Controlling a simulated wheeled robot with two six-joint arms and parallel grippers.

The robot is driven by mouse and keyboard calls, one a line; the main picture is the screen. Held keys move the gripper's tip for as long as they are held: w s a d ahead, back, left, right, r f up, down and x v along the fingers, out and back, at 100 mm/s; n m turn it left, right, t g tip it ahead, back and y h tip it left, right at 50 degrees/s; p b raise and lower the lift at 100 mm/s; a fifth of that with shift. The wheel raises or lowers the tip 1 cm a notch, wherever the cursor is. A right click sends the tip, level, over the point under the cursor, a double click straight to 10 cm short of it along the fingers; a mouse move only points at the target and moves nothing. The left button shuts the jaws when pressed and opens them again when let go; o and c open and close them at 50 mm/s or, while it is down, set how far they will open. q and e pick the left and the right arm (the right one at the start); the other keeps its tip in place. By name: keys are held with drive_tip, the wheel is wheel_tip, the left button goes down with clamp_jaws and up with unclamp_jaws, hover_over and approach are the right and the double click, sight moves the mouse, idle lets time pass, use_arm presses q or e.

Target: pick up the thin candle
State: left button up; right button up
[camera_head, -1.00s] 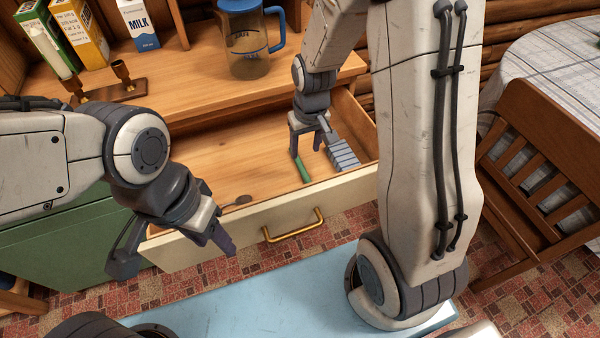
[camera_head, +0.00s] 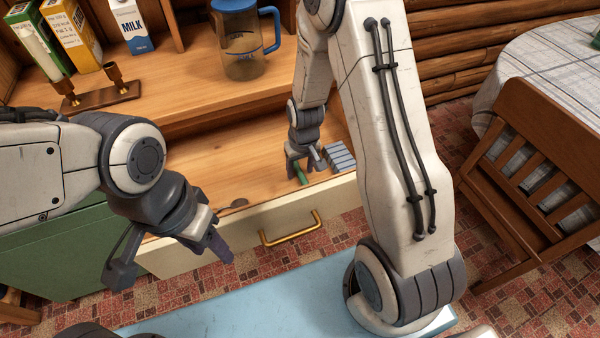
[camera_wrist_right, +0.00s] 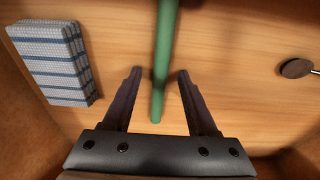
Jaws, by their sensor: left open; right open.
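The thin green candle (camera_head: 301,176) lies in the open drawer, partly hidden by my right gripper (camera_head: 303,164) in the head view. In the right wrist view the candle (camera_wrist_right: 161,75) runs lengthwise between the two fingers of my right gripper (camera_wrist_right: 159,74). The fingers are apart, with a gap visible on each side of the candle. My left gripper (camera_head: 170,260) is open and empty, in front of the drawer at the left.
A striped folded cloth (camera_head: 340,157) and a dark round-ended utensil (camera_wrist_right: 296,68) lie in the drawer (camera_head: 260,232). On the counter are a wooden two-cup holder (camera_head: 100,97), a pale cylinder (camera_head: 46,62), cartons and a blue-lidded jug (camera_head: 240,50). A chair (camera_head: 530,190) stands right.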

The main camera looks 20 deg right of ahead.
clamp_jaws()
drive_tip(key=shift+r, duration=0.15)
idle(0.6)
